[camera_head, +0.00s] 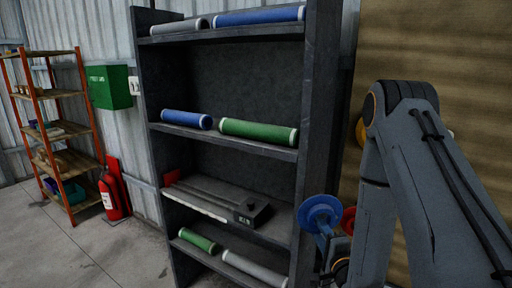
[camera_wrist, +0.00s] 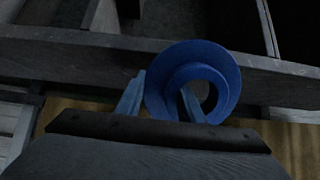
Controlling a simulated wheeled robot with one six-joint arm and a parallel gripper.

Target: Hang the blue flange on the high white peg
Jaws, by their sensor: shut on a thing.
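The blue flange (camera_head: 320,212) is a round disc with a raised hub and a centre hole. It is held up in front of the dark rack's right side in the head view. In the wrist view the flange (camera_wrist: 228,75) faces the camera. My gripper (camera_wrist: 161,84) is shut on its left side, one finger outside the rim and the other in the hole. In the head view my gripper (camera_head: 323,236) shows just below the flange.
A red round part (camera_head: 348,220) sits just right of the flange, partly behind my arm. A yellow part (camera_head: 360,131) peeks out higher up. The dark rack (camera_head: 314,120) holds blue, green and grey rolls. An orange shelf (camera_head: 88,110) and a red extinguisher (camera_head: 112,195) stand left.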

